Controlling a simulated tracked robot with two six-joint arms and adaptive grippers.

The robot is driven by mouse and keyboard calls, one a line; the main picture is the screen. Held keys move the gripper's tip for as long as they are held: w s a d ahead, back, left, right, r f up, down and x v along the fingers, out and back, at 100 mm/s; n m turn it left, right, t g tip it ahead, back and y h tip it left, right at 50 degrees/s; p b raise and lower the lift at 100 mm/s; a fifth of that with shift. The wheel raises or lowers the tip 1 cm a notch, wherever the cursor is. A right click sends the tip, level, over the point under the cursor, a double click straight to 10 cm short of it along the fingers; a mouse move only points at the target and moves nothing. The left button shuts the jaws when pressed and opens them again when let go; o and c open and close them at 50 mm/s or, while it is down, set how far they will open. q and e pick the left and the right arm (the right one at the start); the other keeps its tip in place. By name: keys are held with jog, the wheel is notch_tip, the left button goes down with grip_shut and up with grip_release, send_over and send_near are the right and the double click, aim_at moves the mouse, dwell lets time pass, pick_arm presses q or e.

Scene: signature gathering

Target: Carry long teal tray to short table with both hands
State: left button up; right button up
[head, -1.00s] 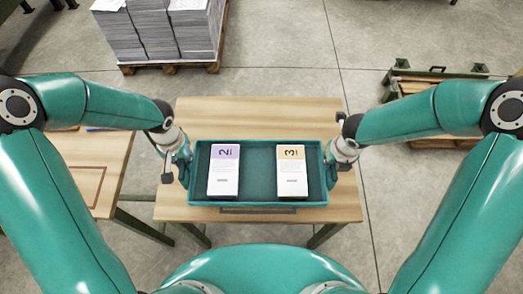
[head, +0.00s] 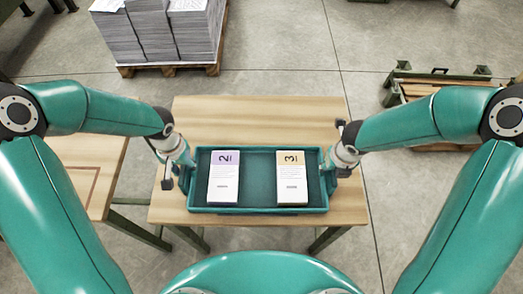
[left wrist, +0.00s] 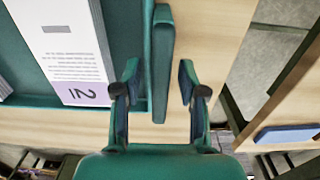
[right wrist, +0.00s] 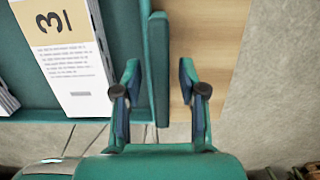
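The long teal tray (head: 258,210) lies across the short wooden table (head: 245,120) and appears to rest on its near half. Inside it are a paper stack marked 2 (head: 223,180) and one marked 3 (head: 291,180). My left gripper (head: 180,172) is at the tray's left end. In the left wrist view its fingers (left wrist: 159,80) stand apart on either side of the tray's end bar (left wrist: 163,60), with gaps showing. My right gripper (head: 340,168) is at the right end; its fingers (right wrist: 158,82) likewise stand open around the other end bar (right wrist: 159,60).
Another wooden table (head: 95,155) stands close on the left, with a marked outline on its top. A blue item (left wrist: 288,134) lies on it in the left wrist view. Grey paper stacks on a pallet (head: 170,70) stand at the back. Green-framed crates (head: 440,85) are at the right.

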pick_arm(q)
jog(key=shift+r, duration=0.15)
jog(key=shift+r, duration=0.25)
notch_tip(320, 180, up, 10)
jog(key=shift+f, duration=0.1)
pick_arm(e)
jog(key=shift+r, duration=0.15)
pick_arm(q)
jog(key=shift+r, duration=0.65)
pick_arm(e)
notch_tip(320, 180, up, 12)
jog(key=s, duration=0.1)
jog(key=shift+s+f, duration=0.25)
jog(key=shift+s, duration=0.1)
jog(key=shift+s, duration=0.1)
